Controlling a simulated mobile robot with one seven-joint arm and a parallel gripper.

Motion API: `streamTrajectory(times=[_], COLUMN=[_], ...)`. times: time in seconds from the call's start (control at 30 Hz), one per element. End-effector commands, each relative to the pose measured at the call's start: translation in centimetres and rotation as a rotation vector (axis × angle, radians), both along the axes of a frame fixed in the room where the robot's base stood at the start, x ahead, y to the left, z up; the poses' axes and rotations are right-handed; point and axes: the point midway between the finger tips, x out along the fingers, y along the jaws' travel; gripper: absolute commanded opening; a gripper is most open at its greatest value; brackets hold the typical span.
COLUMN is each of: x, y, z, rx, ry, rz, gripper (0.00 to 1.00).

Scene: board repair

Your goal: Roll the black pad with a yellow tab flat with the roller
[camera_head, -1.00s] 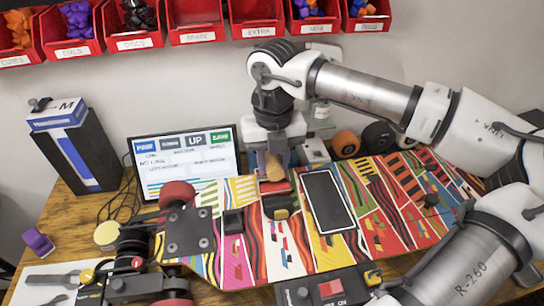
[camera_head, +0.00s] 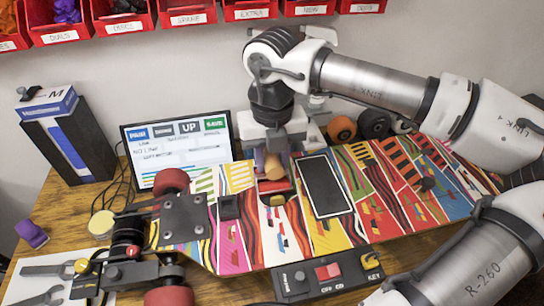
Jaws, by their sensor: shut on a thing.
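The black pad with a yellow tab (camera_head: 278,200) lies on the colorful skateboard deck (camera_head: 235,255), left of a large black panel with a pale rim (camera_head: 325,188). Its yellow tab shows at the near side; most of its black part is hidden behind the roller. The roller (camera_head: 274,187) has a red cylinder and a tan wooden handle. My gripper (camera_head: 272,160) points down and is shut on the handle, just behind the pad in the picture. The red cylinder is at or over the pad's far part; I cannot tell if it presses on it.
A small black block (camera_head: 229,206) sits on the deck left of the pad. A control box with a red switch (camera_head: 328,273) lies in front. A screen (camera_head: 180,145) stands behind left. Orange and black wheels (camera_head: 342,128) stand behind the deck. Red bins (camera_head: 192,12) line the wall.

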Motion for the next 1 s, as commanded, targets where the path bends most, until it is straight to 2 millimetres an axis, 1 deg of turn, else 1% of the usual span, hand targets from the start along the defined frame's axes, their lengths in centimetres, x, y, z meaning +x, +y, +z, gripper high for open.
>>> streamTrajectory(times=[0.23,0.53,0.83,1.0], x=[1.7,2.6,4.5,4.8], y=[0.3,0.5,0.9,1.0], z=[0.0,0.0,-0.2,-0.2], rx=[0.0,0.001,0.001,0.0], ry=[0.001,0.0,0.001,0.002], rz=[-0.001,0.0,-0.001,0.001], gripper=[0.13,0.13,0.13,0.13])
